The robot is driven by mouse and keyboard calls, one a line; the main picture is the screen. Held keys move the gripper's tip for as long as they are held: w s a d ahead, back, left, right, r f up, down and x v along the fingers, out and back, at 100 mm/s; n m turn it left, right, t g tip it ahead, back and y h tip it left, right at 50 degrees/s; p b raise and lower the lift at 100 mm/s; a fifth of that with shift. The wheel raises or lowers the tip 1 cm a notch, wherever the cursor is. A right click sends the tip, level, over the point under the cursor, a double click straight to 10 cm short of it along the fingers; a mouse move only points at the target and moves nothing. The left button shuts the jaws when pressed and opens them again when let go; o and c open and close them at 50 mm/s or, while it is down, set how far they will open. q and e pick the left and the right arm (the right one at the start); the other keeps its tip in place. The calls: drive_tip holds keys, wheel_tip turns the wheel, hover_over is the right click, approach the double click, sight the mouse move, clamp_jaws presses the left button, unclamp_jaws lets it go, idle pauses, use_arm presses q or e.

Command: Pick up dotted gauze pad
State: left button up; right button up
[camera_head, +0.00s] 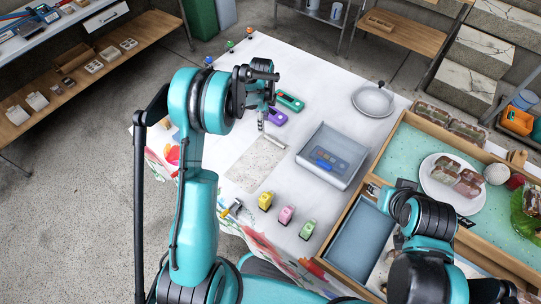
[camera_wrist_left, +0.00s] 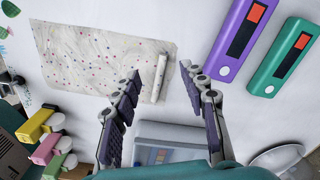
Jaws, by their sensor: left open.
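The dotted gauze pad (camera_head: 255,165) lies flat on the white table, a pale sheet with small coloured dots. It also shows in the left wrist view (camera_wrist_left: 95,58). A narrow pale roll (camera_wrist_left: 159,78) lies along its edge; I cannot tell whether it is part of the pad. My left gripper (camera_wrist_left: 160,70) is open and empty, its fingertips on either side of the roll in that view.
Purple (camera_head: 277,116) and green (camera_head: 290,102) devices lie beyond the pad. Yellow (camera_head: 265,200), pink (camera_head: 286,214) and green (camera_head: 307,229) small items stand nearer me. A wooden tray (camera_head: 400,122) fills the right side.

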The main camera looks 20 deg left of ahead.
sight(266, 135)
use_arm(q)
wheel_tip(266, 135, down, 3)
drive_tip(key=shift+b, duration=0.45)
drive_tip(key=f, duration=0.1)
drive_tip(key=f+b, duration=0.1)
drive_tip(key=f, duration=0.1)
drive_tip(key=f+b, duration=0.1)
drive_tip(key=f, duration=0.1)
drive_tip(key=shift+w+d+f, duration=0.15)
drive_tip(key=shift+d, duration=0.2)
drive_tip(key=shift+c, duration=0.2)
clamp_jaws()
